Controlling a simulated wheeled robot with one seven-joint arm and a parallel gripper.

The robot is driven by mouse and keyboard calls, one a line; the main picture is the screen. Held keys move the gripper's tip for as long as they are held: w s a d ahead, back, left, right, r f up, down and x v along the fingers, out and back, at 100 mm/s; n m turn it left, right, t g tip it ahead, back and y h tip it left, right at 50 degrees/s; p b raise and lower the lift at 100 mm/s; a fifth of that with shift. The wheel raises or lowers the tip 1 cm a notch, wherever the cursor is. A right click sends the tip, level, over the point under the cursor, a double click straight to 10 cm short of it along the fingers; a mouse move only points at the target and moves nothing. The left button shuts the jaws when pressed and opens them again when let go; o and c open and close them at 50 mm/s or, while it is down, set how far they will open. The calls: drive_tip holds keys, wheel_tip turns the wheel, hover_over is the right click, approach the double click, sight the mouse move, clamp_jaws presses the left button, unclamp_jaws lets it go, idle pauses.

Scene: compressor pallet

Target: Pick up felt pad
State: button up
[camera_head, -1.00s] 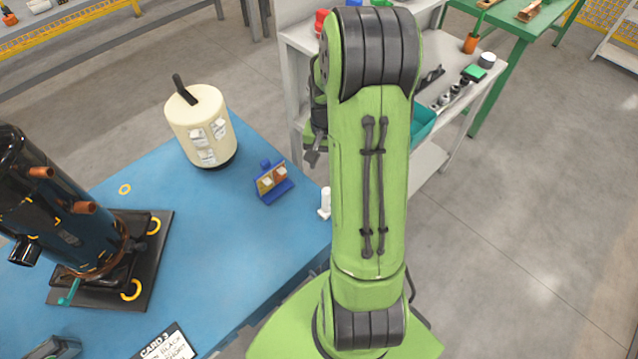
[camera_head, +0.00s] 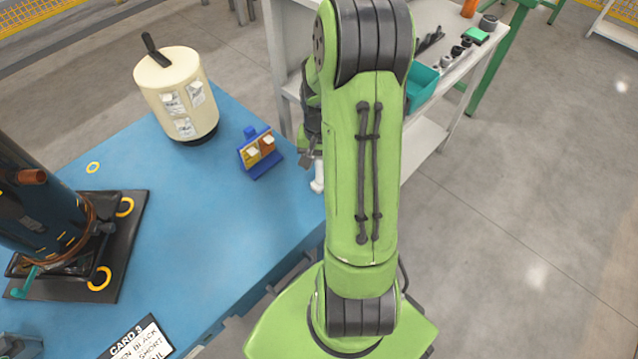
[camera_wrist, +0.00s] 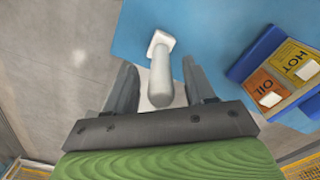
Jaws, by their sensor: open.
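A small white piece with a rounded handle and a square foot (camera_wrist: 161,88) stands near the right edge of the blue table; it also shows in the head view (camera_head: 318,181). It may be the felt pad, but its material is unclear. My gripper (camera_wrist: 157,62) is open, with one finger on each side of this handle and visible gaps to both. In the head view my gripper (camera_head: 309,158) is just above the white piece, partly hidden by my green arm.
A blue stand (camera_head: 260,153) with HOT and OIL labels and small white squares is close beside my gripper. A cream canister (camera_head: 177,95) and a dark compressor (camera_head: 45,215) stand farther left on the blue table (camera_head: 200,235). A grey shelf cart (camera_head: 425,140) is behind my arm.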

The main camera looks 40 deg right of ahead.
drive_tip(key=shift+w+f+b, duration=0.1)
drive_tip(key=shift+f+b, duration=0.2)
drive_tip(key=shift+f, duration=0.65)
drive_tip(key=shift+r, duration=0.15)
drive_tip(key=shift+c, duration=0.5)
clamp_jaws()
drive_tip(key=shift+r, duration=0.1)
